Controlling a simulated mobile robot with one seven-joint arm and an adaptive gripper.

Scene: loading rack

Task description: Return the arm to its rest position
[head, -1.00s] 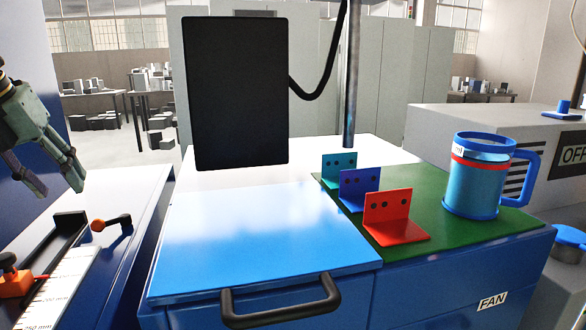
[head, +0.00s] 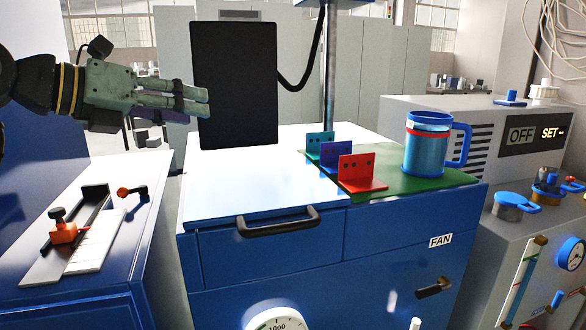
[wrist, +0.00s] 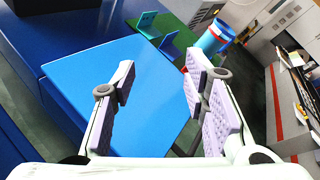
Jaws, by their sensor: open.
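My gripper (head: 203,103) is at the left of the head view, level and pointing right, with its fingertips in front of the black panel (head: 236,85). It is raised above the left cabinet and touches nothing that I can see. In the wrist view my gripper (wrist: 160,95) has its two padded fingers apart with nothing between them. The blue lid (wrist: 150,75) of the cabinet lies beyond and below the fingers.
Teal, blue and red brackets (head: 358,180) stand on a green mat (head: 400,181) beside a blue mug (head: 426,150). A slide fixture with an orange block (head: 64,232) lies on the left cabinet. A black handle (head: 278,221) juts from the middle cabinet's front.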

